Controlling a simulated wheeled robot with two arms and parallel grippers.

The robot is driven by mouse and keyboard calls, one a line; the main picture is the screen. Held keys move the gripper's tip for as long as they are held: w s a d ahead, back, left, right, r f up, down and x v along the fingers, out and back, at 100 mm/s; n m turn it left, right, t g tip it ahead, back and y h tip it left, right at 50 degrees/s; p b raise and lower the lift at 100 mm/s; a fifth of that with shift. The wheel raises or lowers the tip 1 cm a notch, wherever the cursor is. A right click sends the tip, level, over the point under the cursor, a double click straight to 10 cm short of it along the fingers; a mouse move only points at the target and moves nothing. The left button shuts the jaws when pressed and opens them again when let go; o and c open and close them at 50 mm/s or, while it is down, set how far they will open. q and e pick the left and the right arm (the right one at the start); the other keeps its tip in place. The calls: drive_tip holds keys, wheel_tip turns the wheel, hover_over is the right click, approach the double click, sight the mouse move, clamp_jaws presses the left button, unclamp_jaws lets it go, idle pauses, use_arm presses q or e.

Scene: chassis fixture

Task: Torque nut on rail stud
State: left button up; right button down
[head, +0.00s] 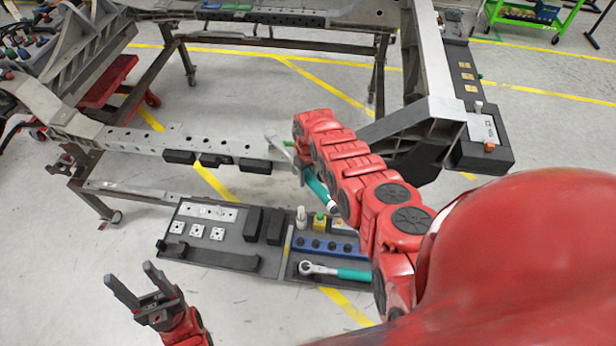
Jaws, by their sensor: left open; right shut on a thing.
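The grey chassis rail (140,138) runs across the left and middle, with a row of holes and black blocks on its front side. My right arm reaches to its right end. My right gripper (303,166), mostly hidden by the arm, is shut on a teal-handled wrench (318,187). The wrench slants, with its grey upper end at the rail. The rail stud and nut are too small or hidden to make out. My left gripper (143,284) is open and empty at the lower left, well away from the rail.
A dark tray (212,258) with plates and black blocks stands below the rail. A second teal-handled wrench (335,271) lies beside a blue strip (322,246) in the tray's right part. A red cart (105,82) is at the far left. The floor inside the frame is clear.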

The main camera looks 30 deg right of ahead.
drive_tip(key=shift+f, duration=0.2)
drive_tip(key=shift+a, duration=0.2)
drive_tip(key=shift+a+m+p, duration=0.3)
drive_tip(key=shift+a+p, duration=0.05)
drive_tip(key=shift+a, duration=0.15)
drive_tip(key=shift+s+a, duration=0.1)
drive_tip(key=shift+a, duration=0.2)
idle(0.5)
drive_tip(key=shift+s+a+f+m+p, duration=0.15)
drive_tip(key=shift+a+m+p, duration=0.15)
drive_tip(key=shift+a+m, duration=0.25)
drive_tip(key=shift+a, duration=0.15)
drive_tip(key=shift+r+p, duration=0.3)
idle(0.3)
